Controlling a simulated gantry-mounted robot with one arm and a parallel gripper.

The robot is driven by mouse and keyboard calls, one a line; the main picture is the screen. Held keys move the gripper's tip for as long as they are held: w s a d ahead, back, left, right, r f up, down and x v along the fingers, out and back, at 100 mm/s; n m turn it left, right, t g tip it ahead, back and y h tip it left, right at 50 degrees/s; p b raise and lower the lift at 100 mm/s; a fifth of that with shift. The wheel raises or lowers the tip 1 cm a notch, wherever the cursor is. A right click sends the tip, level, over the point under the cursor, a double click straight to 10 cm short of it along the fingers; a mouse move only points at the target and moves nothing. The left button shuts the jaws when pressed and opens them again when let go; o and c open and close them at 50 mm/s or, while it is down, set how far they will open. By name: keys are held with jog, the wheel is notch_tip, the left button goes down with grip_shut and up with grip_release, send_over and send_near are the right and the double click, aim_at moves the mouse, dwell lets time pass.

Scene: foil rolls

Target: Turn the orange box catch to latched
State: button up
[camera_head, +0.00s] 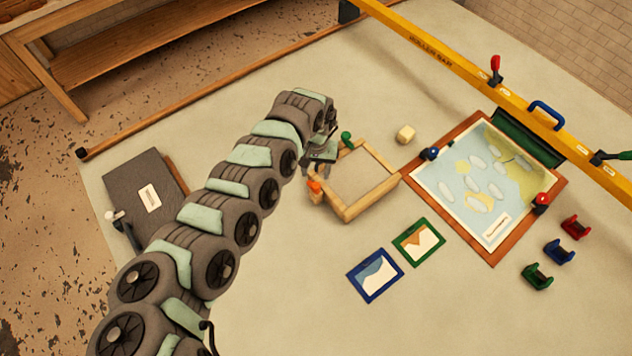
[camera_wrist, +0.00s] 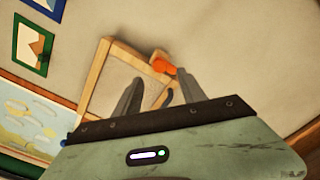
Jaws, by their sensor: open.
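The orange box catch (camera_head: 314,186) sits at the left corner of a light wooden box frame (camera_head: 372,206) on the table. In the wrist view the orange catch (camera_wrist: 164,66) shows beyond and between my fingertips, closer to the right one. My gripper (camera_head: 317,172) is beside this corner, with its jaws apart and nothing seen between them. In the wrist view my gripper (camera_wrist: 158,85) has its two grey fingers spread, pointing toward the wooden frame (camera_wrist: 97,72). I cannot tell whether a finger touches the catch, nor read the catch's setting.
A green knob (camera_head: 346,136) stands by the frame's far corner, near my wrist.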

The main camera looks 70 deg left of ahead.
aim_at(316, 185)
notch_tip(316, 185, down, 7)
jog(key=shift+f, duration=0.2)
jog(key=shift+c, duration=0.3)
grip_shut()
dwell(0.4)
